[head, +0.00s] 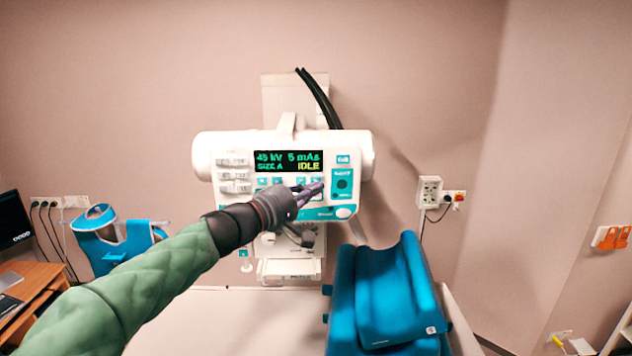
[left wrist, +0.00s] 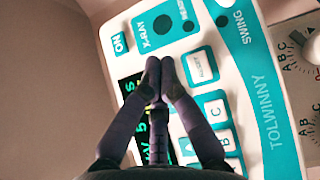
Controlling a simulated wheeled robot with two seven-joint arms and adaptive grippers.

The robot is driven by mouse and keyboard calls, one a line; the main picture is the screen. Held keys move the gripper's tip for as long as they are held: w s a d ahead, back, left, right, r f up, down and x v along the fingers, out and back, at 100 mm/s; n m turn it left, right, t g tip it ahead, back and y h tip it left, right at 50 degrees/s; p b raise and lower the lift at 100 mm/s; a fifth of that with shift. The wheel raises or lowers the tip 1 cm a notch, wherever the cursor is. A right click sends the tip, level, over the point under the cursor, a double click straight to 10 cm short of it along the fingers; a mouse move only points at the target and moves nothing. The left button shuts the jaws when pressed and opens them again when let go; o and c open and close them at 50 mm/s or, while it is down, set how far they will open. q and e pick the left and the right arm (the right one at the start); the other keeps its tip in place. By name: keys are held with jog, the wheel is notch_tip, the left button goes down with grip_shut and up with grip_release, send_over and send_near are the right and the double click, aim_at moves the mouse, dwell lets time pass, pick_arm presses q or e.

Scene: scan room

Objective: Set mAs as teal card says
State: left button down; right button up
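The white X-ray console (head: 285,165) hangs on the wall in the middle of the head view. Its display (head: 288,161) reads 45 kV, 5 mAs, SIZE A and IDLE. My left gripper (head: 318,187) is in front of the console's lower right button area and hides some buttons. In the left wrist view its two fingertips (left wrist: 160,66) are together with nothing between them. They lie over the panel between the display and a white-and-teal button (left wrist: 202,66); contact cannot be told. I cannot make out a readable teal card. My right gripper is out of view.
A teal X-RAY block (left wrist: 163,27) is beside the fingertips, and buttons marked A, B and C (left wrist: 215,108) are close by. A desk (head: 30,285) is at far left. The wall right of the console is mostly clear.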

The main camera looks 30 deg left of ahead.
pick_arm(q)
jog(key=shift+w+a, duration=0.1)
jog(key=shift+w, duration=0.1)
jog(key=shift+w+a+b, duration=0.1)
jog(key=shift+b, duration=0.2)
jog(key=shift+w, duration=0.1)
jog(key=shift+w+a, duration=0.2)
jog(key=shift+w, duration=0.05)
dwell(0.8)
jog(key=shift+s, duration=0.1)
dwell(0.3)
jog(key=shift+s+d+b, duration=0.45)
jog(key=shift+s+b, duration=0.15)
jog(key=shift+b, duration=0.05)
